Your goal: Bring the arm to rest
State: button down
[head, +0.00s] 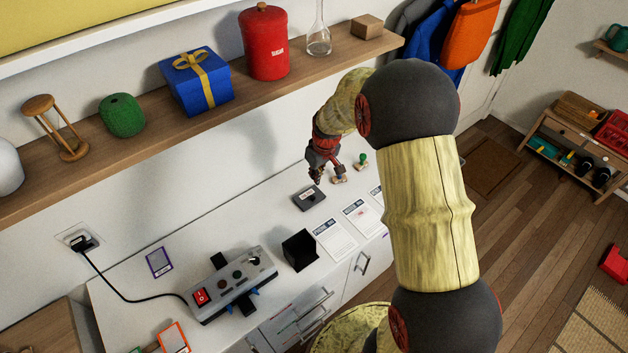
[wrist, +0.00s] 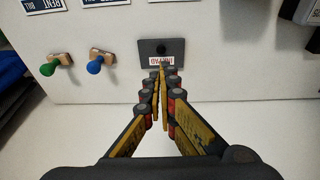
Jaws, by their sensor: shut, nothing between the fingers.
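My arm (head: 428,215) reaches out over the white counter, bent at the elbow. My gripper (head: 316,177) hangs over the counter near its back, pointing down. In the wrist view my gripper (wrist: 161,72) has its fingers together with nothing between them. Its fingertips overlap the near edge of a dark ink pad (wrist: 147,48) in that view. In the head view the ink pad (head: 309,198) lies just below the gripper, and the fingers look clear of it. The exact gap is hard to judge.
A blue-handled stamp (head: 338,177) and a green-handled stamp (head: 361,160) stand close to the right of my gripper. Printed bills (head: 335,239) and a black box (head: 299,250) lie nearer. A wooden shelf (head: 182,130) with a red canister (head: 264,42) runs along the wall above.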

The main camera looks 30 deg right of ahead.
jog(key=shift+s+v, duration=0.15)
jog(key=shift+v, duration=0.55)
jog(key=shift+s+v, duration=0.15)
jog(key=shift+v, duration=0.55)
jog(key=s+a+r+m+g, duration=0.1)
jog(key=s+a+m+g, duration=0.15)
jog(key=s, duration=0.65)
jog(key=s+a+r+t+b, duration=0.2)
jog(key=s+a+r, duration=0.3)
jog(key=s+r, duration=0.4)
jog(key=s+a+r+t+b, duration=0.3)
jog(key=s+a+r, duration=0.2)
jog(key=s+r, duration=0.4)
jog(key=shift+s+r+t, duration=0.35)
